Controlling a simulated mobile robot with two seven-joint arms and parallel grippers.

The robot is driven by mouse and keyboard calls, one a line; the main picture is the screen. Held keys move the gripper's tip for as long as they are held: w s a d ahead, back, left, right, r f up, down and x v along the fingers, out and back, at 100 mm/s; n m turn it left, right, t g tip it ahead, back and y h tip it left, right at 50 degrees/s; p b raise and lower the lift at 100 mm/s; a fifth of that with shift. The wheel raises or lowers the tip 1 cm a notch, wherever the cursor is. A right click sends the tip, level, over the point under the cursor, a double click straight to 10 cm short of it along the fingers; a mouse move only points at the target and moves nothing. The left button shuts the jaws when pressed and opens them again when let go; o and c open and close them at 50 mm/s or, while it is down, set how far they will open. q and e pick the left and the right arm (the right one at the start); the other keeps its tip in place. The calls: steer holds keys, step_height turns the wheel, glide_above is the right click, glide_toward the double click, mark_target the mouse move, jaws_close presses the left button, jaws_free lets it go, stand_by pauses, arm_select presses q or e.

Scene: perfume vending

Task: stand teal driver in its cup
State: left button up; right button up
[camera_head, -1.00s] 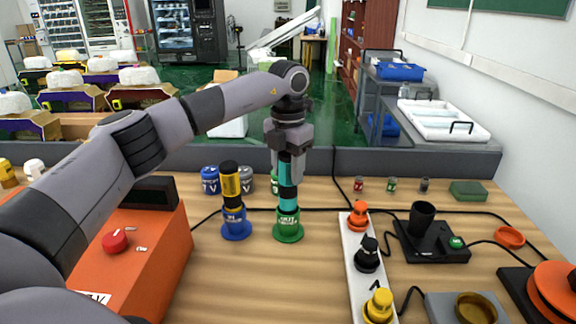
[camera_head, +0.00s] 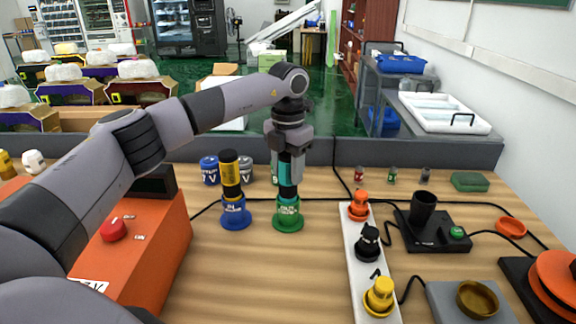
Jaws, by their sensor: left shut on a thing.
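The teal driver (camera_head: 284,172) is upright, with a dark band near its lower end. My left gripper (camera_head: 289,153) is shut on its upper part from above. The driver's lower end is hidden inside the green cup (camera_head: 288,214), which stands on the table; I cannot tell whether it touches the bottom. My right gripper is not in view.
A yellow and black driver (camera_head: 230,170) stands in the blue cup (camera_head: 235,214) just left. An orange box (camera_head: 155,255) is at left. A white strip (camera_head: 362,270) with coloured knobs is at right. Canisters (camera_head: 209,170) stand behind.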

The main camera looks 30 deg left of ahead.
arm_select(q)
steer(key=o, duration=1.2)
steer(key=shift+o, duration=0.2)
step_height(320, 180, up, 7)
steer(key=shift+r+b, duration=0.1)
steer(key=shift+b, duration=0.2)
